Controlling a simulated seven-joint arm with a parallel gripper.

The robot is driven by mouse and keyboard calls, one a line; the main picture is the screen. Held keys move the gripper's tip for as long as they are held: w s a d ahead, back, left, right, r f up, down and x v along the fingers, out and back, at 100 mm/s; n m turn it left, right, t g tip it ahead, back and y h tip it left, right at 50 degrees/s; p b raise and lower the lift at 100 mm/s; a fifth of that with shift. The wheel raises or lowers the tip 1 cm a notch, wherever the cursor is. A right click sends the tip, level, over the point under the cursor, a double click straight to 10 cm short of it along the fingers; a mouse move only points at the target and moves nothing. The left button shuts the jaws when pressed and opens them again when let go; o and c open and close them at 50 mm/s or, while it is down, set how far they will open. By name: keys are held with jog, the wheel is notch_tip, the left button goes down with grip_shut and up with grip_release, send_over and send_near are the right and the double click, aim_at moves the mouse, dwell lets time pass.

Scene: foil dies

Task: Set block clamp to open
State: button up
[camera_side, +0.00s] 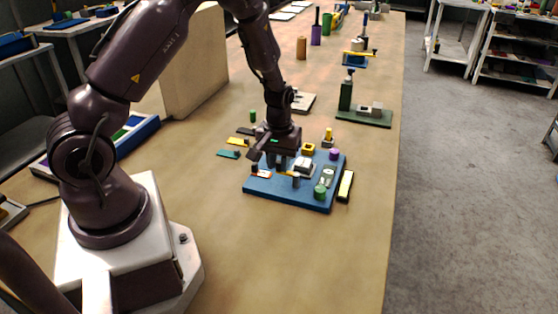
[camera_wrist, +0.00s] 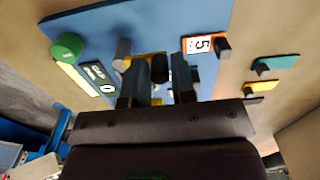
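A blue board (camera_side: 262,187) on the table carries several small fixtures. A light block-like fixture (camera_side: 305,165) sits on it near my gripper (camera_side: 278,163); I cannot tell for sure whether it is the block clamp, or its setting. My gripper is low over the board's left part, pointing down. In the wrist view its two fingers stand apart, with a dark round knob (camera_wrist: 160,68) showing between them. I cannot tell whether they touch it. A yellow part (camera_wrist: 150,57) is partly hidden behind the fingers.
The table's front is clear.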

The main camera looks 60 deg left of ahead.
aim_at(279, 162)
jog(key=shift+o, duration=1.3)
notch_tip(279, 162, up, 13)
jog(key=s+d+r+m+t, duration=0.5)
jog(key=s+d+r+m, duration=0.4)
jog(key=s+d+r, duration=0.3)
jog(key=s+r, duration=0.3)
jog(key=shift+s+d+r+t, duration=0.25)
jog(key=shift+s+r+t, duration=0.05)
jog(key=shift+r, duration=0.1)
